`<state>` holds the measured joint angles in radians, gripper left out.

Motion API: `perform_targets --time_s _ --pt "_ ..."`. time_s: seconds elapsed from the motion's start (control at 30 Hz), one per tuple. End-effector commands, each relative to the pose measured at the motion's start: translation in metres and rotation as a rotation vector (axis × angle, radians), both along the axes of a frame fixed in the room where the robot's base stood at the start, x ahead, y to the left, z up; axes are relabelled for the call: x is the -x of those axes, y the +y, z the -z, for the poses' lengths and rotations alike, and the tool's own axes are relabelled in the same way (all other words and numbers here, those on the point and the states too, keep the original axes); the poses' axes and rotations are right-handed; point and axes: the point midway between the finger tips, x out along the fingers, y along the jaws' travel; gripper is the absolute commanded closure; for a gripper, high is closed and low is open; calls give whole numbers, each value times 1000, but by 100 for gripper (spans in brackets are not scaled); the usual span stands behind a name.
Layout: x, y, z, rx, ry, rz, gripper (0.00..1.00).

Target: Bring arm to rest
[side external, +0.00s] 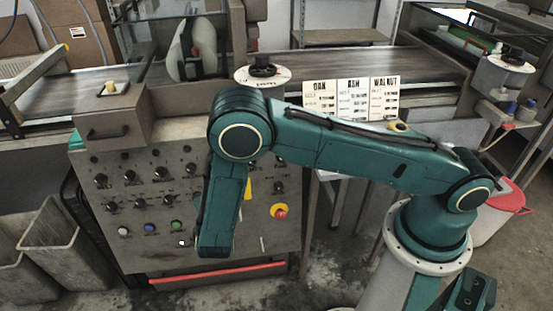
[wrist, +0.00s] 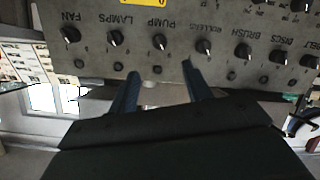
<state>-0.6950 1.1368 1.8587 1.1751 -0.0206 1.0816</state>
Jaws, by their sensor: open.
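My teal arm (side external: 360,150) reaches left from its base and bends down in front of the grey control panel (side external: 130,222) in the side external view. My gripper is hidden there behind my own link. In the wrist view my gripper (wrist: 161,80) shows two dark blue fingers, apart, with nothing between them. They point at the panel face (wrist: 205,15), which appears upside down with labelled black knobs. The pump knob (wrist: 159,41) lies just beyond the gap between the fingers. I cannot tell whether a finger touches the panel.
A red emergency button on a yellow ring (side external: 280,211) sits on the panel's right side. Conveyor belts (side external: 85,88) run behind. Grey bins (side external: 65,248) stand at left, and a red-lidded bucket (side external: 505,200) at right. Floor shows in front.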

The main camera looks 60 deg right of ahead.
Motion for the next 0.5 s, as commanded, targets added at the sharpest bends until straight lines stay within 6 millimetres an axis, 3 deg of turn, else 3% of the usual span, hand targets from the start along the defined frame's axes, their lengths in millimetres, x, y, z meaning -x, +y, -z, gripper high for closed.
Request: perform_targets --time_s 0.5 --pt "9 9 -5 1 1 0 51"
